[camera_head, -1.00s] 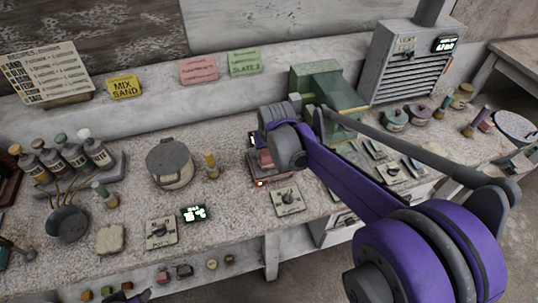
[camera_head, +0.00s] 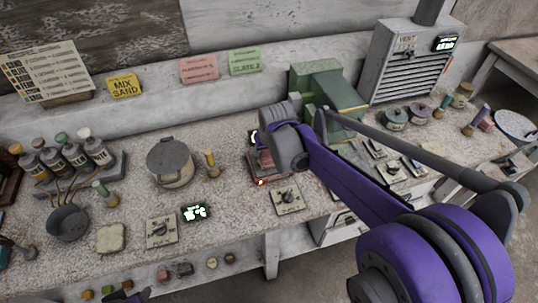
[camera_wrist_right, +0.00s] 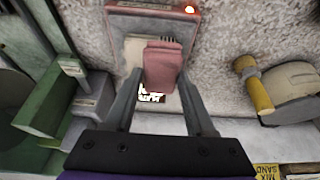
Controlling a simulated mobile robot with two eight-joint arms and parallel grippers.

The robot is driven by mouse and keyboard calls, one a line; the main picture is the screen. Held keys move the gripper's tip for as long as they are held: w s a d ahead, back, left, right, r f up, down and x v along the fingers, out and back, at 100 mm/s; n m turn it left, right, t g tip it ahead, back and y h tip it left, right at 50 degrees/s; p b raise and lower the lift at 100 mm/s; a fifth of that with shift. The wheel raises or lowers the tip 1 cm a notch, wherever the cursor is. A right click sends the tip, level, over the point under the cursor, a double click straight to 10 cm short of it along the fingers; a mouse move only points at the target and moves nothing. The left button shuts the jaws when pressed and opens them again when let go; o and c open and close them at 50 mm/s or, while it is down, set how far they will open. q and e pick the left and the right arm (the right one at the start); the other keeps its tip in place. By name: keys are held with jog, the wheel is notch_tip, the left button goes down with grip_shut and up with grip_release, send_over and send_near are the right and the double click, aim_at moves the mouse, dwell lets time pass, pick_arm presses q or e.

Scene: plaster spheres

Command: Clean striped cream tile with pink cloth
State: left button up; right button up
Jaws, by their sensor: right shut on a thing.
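In the right wrist view, the pink cloth (camera_wrist_right: 164,66) is a folded pad between the fingertips of my right gripper (camera_wrist_right: 160,78), which is shut on it. The cream tile (camera_wrist_right: 134,50) lies just behind and partly under the cloth, on a reddish-pink stand (camera_wrist_right: 150,22).
An orange light (camera_wrist_right: 189,9) glows on the stand. A green machine (camera_head: 318,85) stands close behind my right wrist.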

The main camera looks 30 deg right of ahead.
jog(key=shift+f+b, duration=0.4)
jog(key=shift+f, duration=0.2)
jog(key=shift+s, duration=0.15)
jog(key=shift+s+a+r, duration=0.1)
jog(key=shift+s, duration=0.25)
jog(key=shift+s+a, duration=0.15)
jog(key=shift+s, duration=0.4)
jog(key=shift+w+d, duration=0.25)
jog(key=shift+w, duration=0.8)
jog(key=shift+w+d, duration=0.25)
jog(key=shift+w, duration=0.75)
jog(key=shift+s, duration=0.1)
jog(key=shift+s+a, duration=0.25)
jog(key=shift+s, duration=0.75)
jog(key=shift+s+a, duration=0.25)
jog(key=shift+s, duration=0.75)
jog(key=shift+w+d, duration=0.25)
jog(key=shift+w, duration=0.8)
jog(key=shift+w+d, duration=0.2)
jog(key=shift+w, duration=0.8)
